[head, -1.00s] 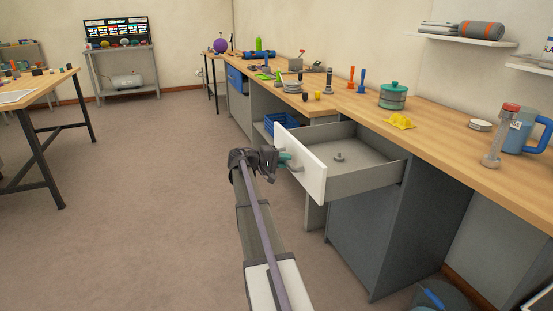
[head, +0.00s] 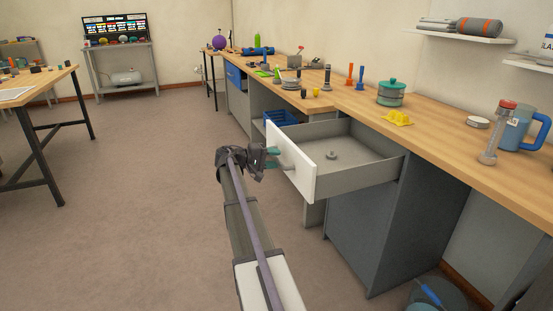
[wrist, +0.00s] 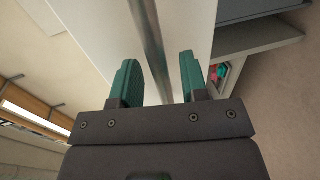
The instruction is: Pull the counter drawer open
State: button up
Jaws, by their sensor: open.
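The counter drawer (head: 365,171) stands pulled well out from under the wooden counter, its white front panel (head: 303,174) facing left. A small grey object (head: 331,155) lies inside it. My gripper (head: 273,158) is open just in front of the panel, with its teal fingers towards the handle (head: 288,184). In the wrist view the metal handle bar (wrist: 152,40) runs between the two open fingers (wrist: 160,78), with a gap on each side. Whether either finger touches it is hard to tell.
The wooden counter (head: 445,136) carries a teal pot (head: 391,93), a yellow object (head: 398,118), a blue mug (head: 522,128) and other items. A blue crate (head: 281,118) sits on a shelf behind the drawer. The floor (head: 130,190) to the left is open up to another table (head: 42,90).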

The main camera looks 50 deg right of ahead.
jog(key=p+v, duration=0.1)
jog(key=v, duration=0.8)
jog(key=shift+a+p, duration=0.2)
jog(key=shift+p, duration=0.1)
jog(key=shift+w, duration=0.15)
